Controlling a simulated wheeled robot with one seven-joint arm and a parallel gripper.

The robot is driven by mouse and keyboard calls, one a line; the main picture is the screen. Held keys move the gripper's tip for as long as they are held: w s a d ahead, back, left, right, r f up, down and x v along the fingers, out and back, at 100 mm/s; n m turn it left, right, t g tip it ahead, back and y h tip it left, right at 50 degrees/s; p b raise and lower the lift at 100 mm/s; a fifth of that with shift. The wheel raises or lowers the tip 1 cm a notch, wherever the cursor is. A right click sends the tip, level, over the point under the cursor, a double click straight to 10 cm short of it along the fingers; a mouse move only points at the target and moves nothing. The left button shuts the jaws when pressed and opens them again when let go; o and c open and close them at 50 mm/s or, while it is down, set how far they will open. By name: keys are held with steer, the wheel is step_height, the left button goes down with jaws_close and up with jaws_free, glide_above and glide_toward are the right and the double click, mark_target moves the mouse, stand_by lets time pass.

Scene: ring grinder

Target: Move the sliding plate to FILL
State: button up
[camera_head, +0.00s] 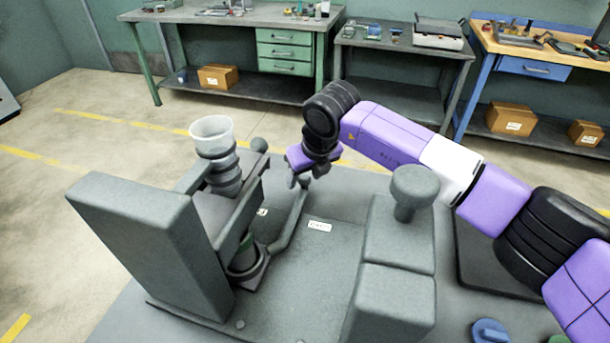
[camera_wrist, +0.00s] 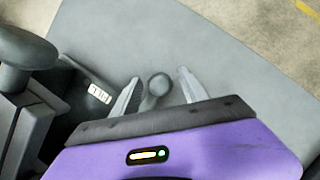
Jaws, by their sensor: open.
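The sliding plate (camera_head: 250,274) is a dark grey piece low on the grinder, around the foot of a short upright cylinder. A bent bar runs from it to a round-ended handle (camera_wrist: 159,84). My gripper (camera_head: 303,181) is at the far end of that bar. In the wrist view, my gripper (camera_wrist: 160,77) is open, with one finger on each side of the handle's knob and gaps visible. White labels lie on the grinder base (camera_head: 318,226), one of them also in the wrist view (camera_wrist: 99,93); their lettering is too small to read.
A tall grey block (camera_head: 150,240) stands left, with a clear cup (camera_head: 212,135) on a ribbed holder beside it. A grey column with a mushroom-shaped knob (camera_head: 415,185) stands right. A blue round piece (camera_head: 490,331) lies at lower right. Workbenches are behind.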

steer(key=v, duration=0.7)
steer(key=shift+r, duration=0.2)
steer(key=shift+d, duration=0.1)
